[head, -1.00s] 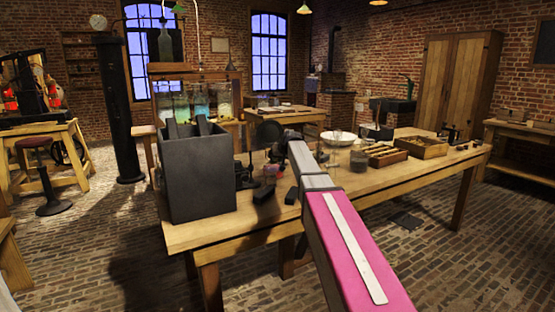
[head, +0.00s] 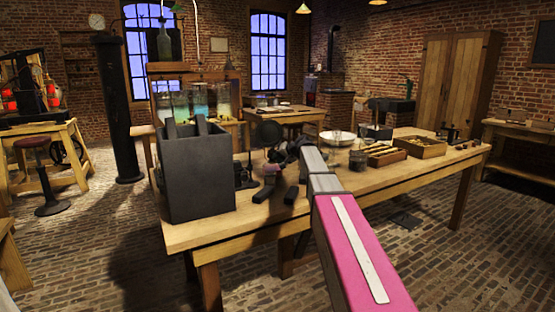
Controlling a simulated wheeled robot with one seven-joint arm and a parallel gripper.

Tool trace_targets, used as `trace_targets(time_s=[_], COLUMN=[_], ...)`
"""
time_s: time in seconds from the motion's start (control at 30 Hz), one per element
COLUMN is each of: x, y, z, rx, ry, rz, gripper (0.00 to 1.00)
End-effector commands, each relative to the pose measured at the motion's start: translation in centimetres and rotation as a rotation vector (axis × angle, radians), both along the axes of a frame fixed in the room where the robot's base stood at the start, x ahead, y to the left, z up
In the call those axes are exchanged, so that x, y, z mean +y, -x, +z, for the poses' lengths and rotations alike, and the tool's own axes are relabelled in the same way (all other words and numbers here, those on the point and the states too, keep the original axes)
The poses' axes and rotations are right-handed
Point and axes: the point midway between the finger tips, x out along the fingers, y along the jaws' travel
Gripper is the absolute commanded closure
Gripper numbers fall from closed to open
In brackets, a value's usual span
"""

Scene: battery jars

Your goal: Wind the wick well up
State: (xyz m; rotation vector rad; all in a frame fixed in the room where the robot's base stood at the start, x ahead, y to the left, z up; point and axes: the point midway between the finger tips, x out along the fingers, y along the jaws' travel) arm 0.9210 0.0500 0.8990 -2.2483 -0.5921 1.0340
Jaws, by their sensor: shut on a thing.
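My gripper (head: 272,166) is small and dark at the far end of my arm, low over the middle of the long wooden table (head: 240,229). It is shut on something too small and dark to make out. A dark round disc (head: 268,133) stands just behind it, and a thin dark stand (head: 248,172) is just to its left. I cannot tell whether these belong to a lamp. No wick or winding knob can be made out. My arm hides part of the table to the right of the gripper.
A large dark box (head: 200,180) stands on the table's left end. Small dark blocks (head: 291,195) lie in front of my gripper. A white bowl (head: 337,138), a glass jar (head: 358,160) and wooden trays (head: 420,147) stand to the right. The front left tabletop is bare.

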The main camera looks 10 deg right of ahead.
Motion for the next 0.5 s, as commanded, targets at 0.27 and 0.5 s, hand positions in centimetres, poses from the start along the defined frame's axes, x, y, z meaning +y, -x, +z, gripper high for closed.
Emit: trace_targets(time_s=[0.27,0.5], x=[-0.18,-0.16], y=[-0.10,-0.10], z=[-0.09,-0.10], rx=[0.024,0.030], ry=[-0.121,-0.158], rz=[-0.002,-0.001], gripper=[1.00,1.00])
